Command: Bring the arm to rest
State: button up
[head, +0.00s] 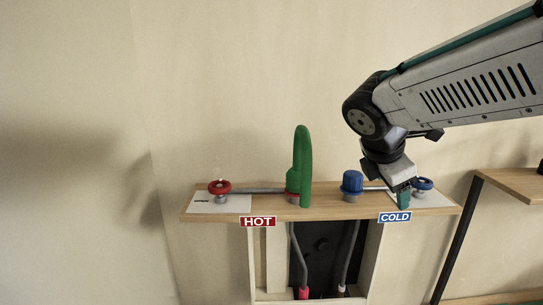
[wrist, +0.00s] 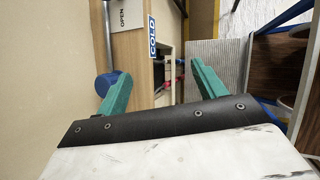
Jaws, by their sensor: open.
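My arm (head: 455,85) reaches in from the upper right in the head view and bends down at the wrist. My gripper (head: 403,199) points down at the right part of the wooden shelf, just above the COLD label and beside the blue wheel (head: 423,183). In the wrist view its two teal fingers (wrist: 158,75) are spread apart with nothing between them. A blue round part (wrist: 103,84) is partly hidden behind the left finger there. I cannot tell whether the fingers touch anything.
The wooden shelf (head: 330,212) also carries a red wheel (head: 219,187), a green curved handle (head: 302,165) and a blue cap (head: 352,182), joined by a grey pipe. Another shelf (head: 515,183) stands at the right. The wall area at left is clear.

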jog(key=s+f+m+g+y, duration=0.1)
jog(key=s+f+m+y, duration=0.1)
jog(key=s+m, duration=0.7)
jog(key=s+f+m+g+y, duration=0.2)
jog(key=s+f+m+y, duration=0.1)
jog(key=s+m, duration=0.7)
jog(key=s+f, duration=0.1)
jog(key=s, duration=0.3)
jog(key=shift+s+d+f, duration=0.2)
jog(key=shift+s+d, duration=0.1)
jog(key=shift+d, duration=0.1)
